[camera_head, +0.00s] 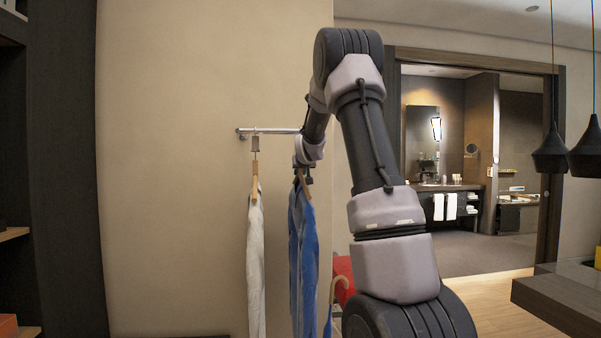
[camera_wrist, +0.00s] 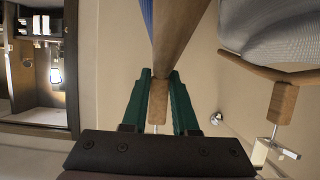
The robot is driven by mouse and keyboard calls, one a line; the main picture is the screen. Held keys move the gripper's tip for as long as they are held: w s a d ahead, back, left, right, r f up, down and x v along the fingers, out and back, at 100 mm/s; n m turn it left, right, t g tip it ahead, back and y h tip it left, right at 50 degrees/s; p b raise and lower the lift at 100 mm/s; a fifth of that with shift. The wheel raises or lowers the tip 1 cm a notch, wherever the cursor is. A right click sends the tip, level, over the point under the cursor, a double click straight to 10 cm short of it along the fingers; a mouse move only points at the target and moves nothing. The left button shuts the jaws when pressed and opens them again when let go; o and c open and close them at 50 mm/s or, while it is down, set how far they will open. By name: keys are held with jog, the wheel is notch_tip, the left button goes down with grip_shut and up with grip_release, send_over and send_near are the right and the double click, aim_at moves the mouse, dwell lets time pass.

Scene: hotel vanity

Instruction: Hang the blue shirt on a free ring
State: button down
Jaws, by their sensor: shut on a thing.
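The blue shirt (camera_head: 303,250) hangs from a wooden hanger (camera_head: 304,184) below my gripper (camera_head: 303,167), to the right of the white shirt. In the wrist view, the green fingers of my gripper (camera_wrist: 159,78) are shut on the wooden neck of the hanger (camera_wrist: 175,38). A strip of the blue shirt (camera_wrist: 147,14) shows there beside the hanger. A metal rail (camera_head: 270,131) juts from the wall, with a holder (camera_head: 255,144) near its left end carrying the white shirt. My arm hides the rail's right part, so I cannot tell where a free ring is.
The white shirt (camera_head: 255,265) hangs close on the left; it also fills the upper right of the wrist view (camera_wrist: 275,32). Another wooden hanger (camera_head: 335,288) with blue cloth is low on the right, partly hidden. Dark lamps (camera_head: 550,153) hang far right.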

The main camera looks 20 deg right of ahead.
jog(key=shift+f, duration=0.25)
dwell(0.3)
jog(key=c, duration=0.6)
grip_release()
